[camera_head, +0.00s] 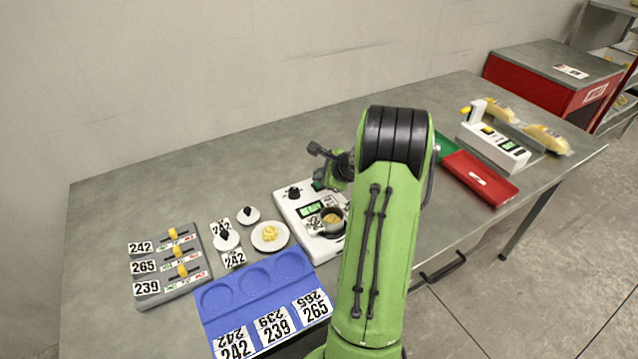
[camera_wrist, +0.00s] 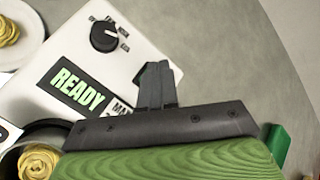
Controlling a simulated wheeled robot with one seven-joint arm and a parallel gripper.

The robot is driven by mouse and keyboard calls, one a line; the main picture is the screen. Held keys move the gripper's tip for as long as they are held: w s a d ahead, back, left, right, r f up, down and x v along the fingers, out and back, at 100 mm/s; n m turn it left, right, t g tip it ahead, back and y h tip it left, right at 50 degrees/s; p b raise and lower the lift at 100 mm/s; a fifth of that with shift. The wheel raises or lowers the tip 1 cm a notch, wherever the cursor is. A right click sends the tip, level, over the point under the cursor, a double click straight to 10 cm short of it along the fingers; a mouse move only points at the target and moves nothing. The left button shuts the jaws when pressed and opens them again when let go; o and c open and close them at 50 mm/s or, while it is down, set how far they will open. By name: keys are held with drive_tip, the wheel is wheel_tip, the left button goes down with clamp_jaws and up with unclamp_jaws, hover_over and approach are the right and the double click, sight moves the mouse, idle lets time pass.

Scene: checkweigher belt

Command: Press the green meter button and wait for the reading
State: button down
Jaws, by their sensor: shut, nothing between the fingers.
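The white meter (camera_head: 284,208) stands on the table left of my arm. Its display (camera_head: 311,209) reads READY in green, and the same display (camera_wrist: 78,88) shows large in the wrist view. A black knob (camera_wrist: 104,36) sits above it. My gripper (camera_wrist: 157,80) is shut and empty, its fingertips over the meter's edge to the right of knob and display.
A blue tray (camera_head: 213,328) with round recesses and number cards lies in front. A plate (camera_head: 284,242) with a yellow nest and black-knobbed weights (camera_head: 227,239) stand left of the meter. A grey slider board (camera_head: 196,285) is farther left. Red tray (camera_head: 478,180) lies right of my arm.

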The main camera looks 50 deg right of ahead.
drive_tip(key=shift+f, duration=0.5)
idle(0.3)
drive_tip(key=shift+r, duration=0.15)
drive_tip(key=shift+r+p, duration=0.65)
drive_tip(key=shift+r, duration=0.15)
wheel_tip(320, 180, up, 5)
drive_tip(key=p, duration=0.4)
drive_tip(key=shift+r+p, duration=0.15)
drive_tip(key=shift+p, duration=0.2)
drive_tip(key=shift+f, duration=0.2)
